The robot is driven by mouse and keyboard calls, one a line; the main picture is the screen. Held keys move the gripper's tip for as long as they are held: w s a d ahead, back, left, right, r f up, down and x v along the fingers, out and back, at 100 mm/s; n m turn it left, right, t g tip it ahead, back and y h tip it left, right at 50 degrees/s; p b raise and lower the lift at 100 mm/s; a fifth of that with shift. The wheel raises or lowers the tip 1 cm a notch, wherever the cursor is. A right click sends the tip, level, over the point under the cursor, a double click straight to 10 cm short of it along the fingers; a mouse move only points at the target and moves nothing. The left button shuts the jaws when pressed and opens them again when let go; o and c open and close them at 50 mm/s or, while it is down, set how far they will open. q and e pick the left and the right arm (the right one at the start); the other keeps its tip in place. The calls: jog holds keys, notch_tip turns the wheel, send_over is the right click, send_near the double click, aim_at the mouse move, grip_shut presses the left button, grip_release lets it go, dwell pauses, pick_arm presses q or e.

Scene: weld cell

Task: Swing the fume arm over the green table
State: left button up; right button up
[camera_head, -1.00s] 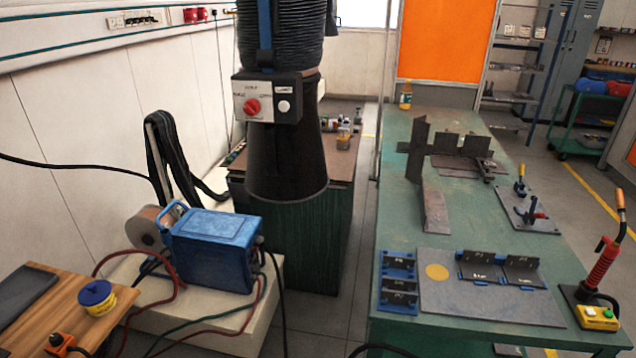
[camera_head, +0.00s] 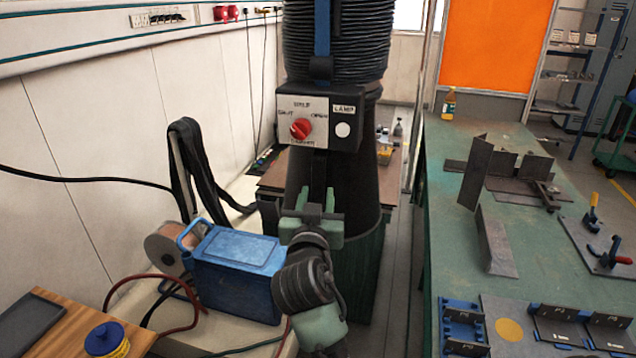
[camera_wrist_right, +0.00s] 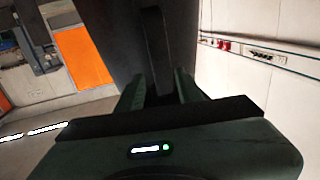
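The fume arm hood (camera_head: 362,190) is a dark cone under a ribbed black hose (camera_head: 336,45). Its control box (camera_head: 318,118) has a red knob and a lamp button. The hood hangs left of the green table (camera_head: 450,215), not above it. My right gripper (camera_head: 315,200) is in front of the hood. In the right wrist view, its two fingers (camera_wrist_right: 160,92) stand apart on either side of a dark upright handle bar (camera_wrist_right: 154,45), with gaps visible. My left gripper is not in view.
Steel plates (camera_head: 492,165), a grey mat (camera_head: 530,325) and clamps (camera_head: 606,245) lie on the green table. A blue welder unit (camera_head: 235,275) stands left of my right arm. A brown-topped bench (camera_head: 275,180) is behind the hood. Floor shows between hood and table.

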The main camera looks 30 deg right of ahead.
aim_at(319, 182)
jog(key=p+x, duration=0.1)
jog(key=x, duration=0.4)
jog(key=shift+w, duration=0.15)
jog(key=shift+f, duration=0.1)
jog(key=shift+c, duration=0.4)
grip_shut()
dwell(0.8)
